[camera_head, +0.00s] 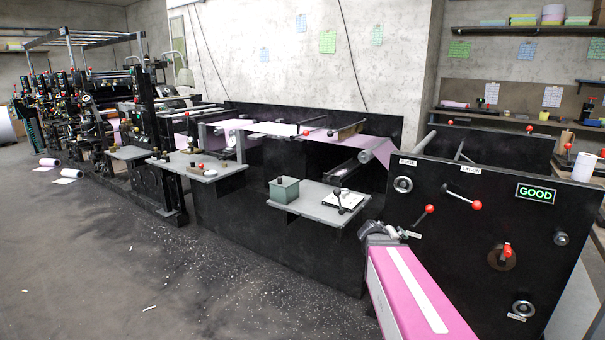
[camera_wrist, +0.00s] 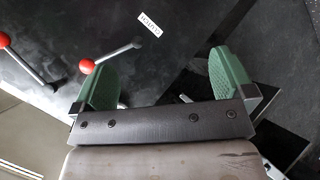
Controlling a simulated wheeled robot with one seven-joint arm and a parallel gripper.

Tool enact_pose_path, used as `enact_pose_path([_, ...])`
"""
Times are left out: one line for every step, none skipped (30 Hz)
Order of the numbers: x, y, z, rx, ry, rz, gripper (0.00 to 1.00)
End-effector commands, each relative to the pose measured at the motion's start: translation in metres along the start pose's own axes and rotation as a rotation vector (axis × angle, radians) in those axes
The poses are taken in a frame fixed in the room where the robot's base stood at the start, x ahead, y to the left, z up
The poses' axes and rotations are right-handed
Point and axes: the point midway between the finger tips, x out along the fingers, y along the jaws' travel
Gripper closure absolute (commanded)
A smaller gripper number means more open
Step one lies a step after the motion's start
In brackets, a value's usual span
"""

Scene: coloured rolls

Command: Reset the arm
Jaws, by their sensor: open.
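My gripper (camera_wrist: 164,74) shows in the wrist view with its two green ridged fingers wide apart and nothing between them. Beyond them is a black machine panel (camera_wrist: 200,25) with a red-knobbed lever (camera_wrist: 108,57) whose metal rod ends near the left finger; I cannot tell whether they touch. In the head view my pink arm with a white stripe reaches up from the bottom right, and my gripper (camera_head: 383,233) is at its far end, small and partly hidden, near the left edge of the panel (camera_head: 440,250).
The panel carries red-knobbed levers (camera_head: 475,205), round knobs and a green GOOD display (camera_head: 535,193). Left of my gripper, a grey shelf (camera_head: 300,208) holds a green box (camera_head: 284,190). A long printing machine (camera_head: 150,130) runs to the far left. The floor (camera_head: 90,270) at left is mostly clear.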

Motion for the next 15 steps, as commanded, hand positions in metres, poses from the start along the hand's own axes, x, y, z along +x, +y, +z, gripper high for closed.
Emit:
enact_pose_path([-0.005, -0.018, 0.017, 0.024, -0.055, -0.065, 0.00])
enact_pose_path([-0.008, -0.028, 0.026, 0.037, -0.089, -0.106, 0.00])
enact_pose_path([-0.012, -0.043, 0.037, 0.055, -0.134, -0.161, 0.00])
enact_pose_path([-0.016, -0.053, 0.046, 0.066, -0.167, -0.205, 0.00])
enact_pose_path([-0.020, -0.064, 0.054, 0.079, -0.201, -0.248, 0.00])
enact_pose_path([-0.027, -0.078, 0.065, 0.091, -0.244, -0.308, 0.00])
enact_pose_path([-0.032, -0.089, 0.073, 0.101, -0.276, -0.354, 0.00])
enact_pose_path([-0.038, -0.100, 0.080, 0.107, -0.306, -0.400, 0.00])
enact_pose_path([-0.047, -0.113, 0.088, 0.117, -0.344, -0.460, 0.00])
enact_pose_path([-0.053, -0.122, 0.094, 0.122, -0.371, -0.503, 0.00])
enact_pose_path([-0.059, -0.131, 0.099, 0.128, -0.396, -0.545, 0.00])
enact_pose_path([-0.068, -0.141, 0.106, 0.133, -0.425, -0.597, 0.00])
enact_pose_path([-0.073, -0.148, 0.110, 0.136, -0.445, -0.632, 0.00])
enact_pose_path([-0.079, -0.154, 0.113, 0.140, -0.462, -0.664, 0.00])
enact_pose_path([-0.085, -0.160, 0.117, 0.142, -0.482, -0.703, 0.00])
